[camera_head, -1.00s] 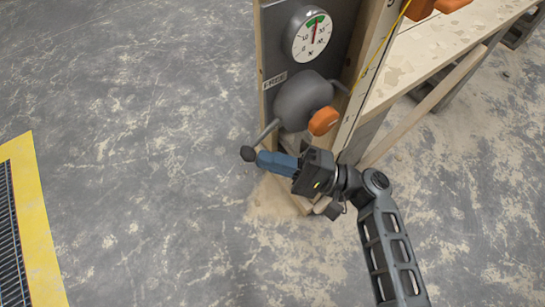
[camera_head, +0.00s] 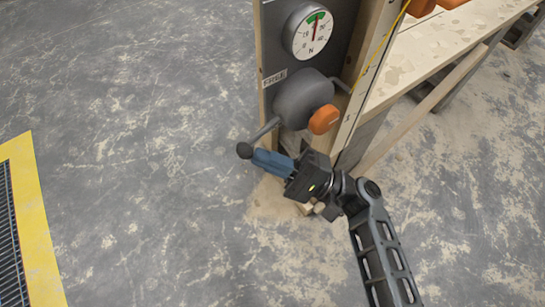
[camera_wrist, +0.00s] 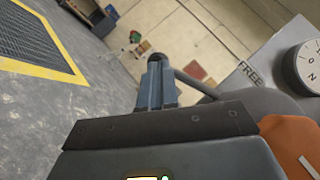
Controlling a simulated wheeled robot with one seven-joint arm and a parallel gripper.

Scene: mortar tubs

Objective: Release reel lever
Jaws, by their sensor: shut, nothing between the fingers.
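The reel lever is a grey rod with a dark ball knob (camera_head: 244,150), sticking out down-left from a rounded grey housing (camera_head: 303,98) on the upright panel. My gripper (camera_head: 257,158) has blue fingers, shut and empty, with their tips close beside the knob; whether they touch it I cannot tell. In the wrist view the knob (camera_wrist: 158,58) shows just past the fingertips (camera_wrist: 157,72), with the rod running right to the housing. An orange knob (camera_head: 323,119) sits on the housing front. A label reading FREE (camera_head: 274,78) is left of the housing.
A round dial gauge (camera_head: 313,32) is above the housing. A yellow line (camera_head: 378,50) runs down the wooden post. A wooden bench (camera_head: 440,50) extends at right. A yellow-framed floor grate (camera_head: 38,230) lies at far left. The floor between is clear.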

